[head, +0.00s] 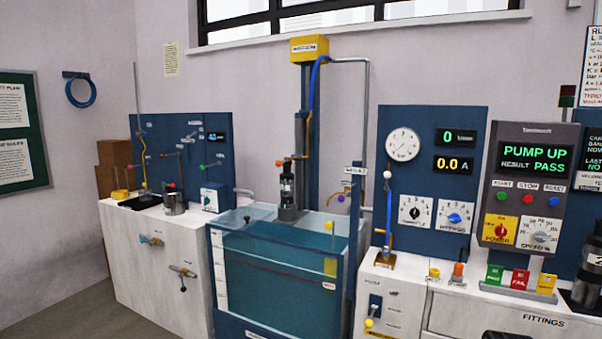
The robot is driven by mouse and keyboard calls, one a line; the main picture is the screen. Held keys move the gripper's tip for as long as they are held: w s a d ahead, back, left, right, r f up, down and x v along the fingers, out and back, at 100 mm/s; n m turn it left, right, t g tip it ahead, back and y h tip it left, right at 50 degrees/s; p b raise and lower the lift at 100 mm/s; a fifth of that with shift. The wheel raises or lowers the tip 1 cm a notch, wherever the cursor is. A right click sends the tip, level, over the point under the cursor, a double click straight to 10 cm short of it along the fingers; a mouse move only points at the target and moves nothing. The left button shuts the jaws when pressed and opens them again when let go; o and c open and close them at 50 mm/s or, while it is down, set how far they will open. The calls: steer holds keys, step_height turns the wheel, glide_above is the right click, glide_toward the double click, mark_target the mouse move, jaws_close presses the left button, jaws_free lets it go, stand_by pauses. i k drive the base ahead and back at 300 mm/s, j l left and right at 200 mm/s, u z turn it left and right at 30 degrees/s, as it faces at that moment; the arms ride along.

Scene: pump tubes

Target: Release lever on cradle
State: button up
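A dark pump (287,190) stands upright on a grey base at the tank's back edge, in front of a tall blue column (307,150). A small orange-tipped handle (288,160) sticks out just above the pump, beside the column. This may be the cradle and its lever, but the parts are too small to tell for sure, and I cannot tell whether the lever is latched. A yellow knob (330,225) and a purple knob (341,198) show to the right of the pump. My gripper is not in view.
The glass water tank (280,265) fills the middle. A white bench (150,255) with levers stands at left. At right, a control panel (530,170) reads "PUMP UP RESULT PASS", beside a gauge panel (432,180). Some floor (90,315) shows clear at lower left.

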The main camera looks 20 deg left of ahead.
mark_target(287, 161)
steer(key=u, duration=1)
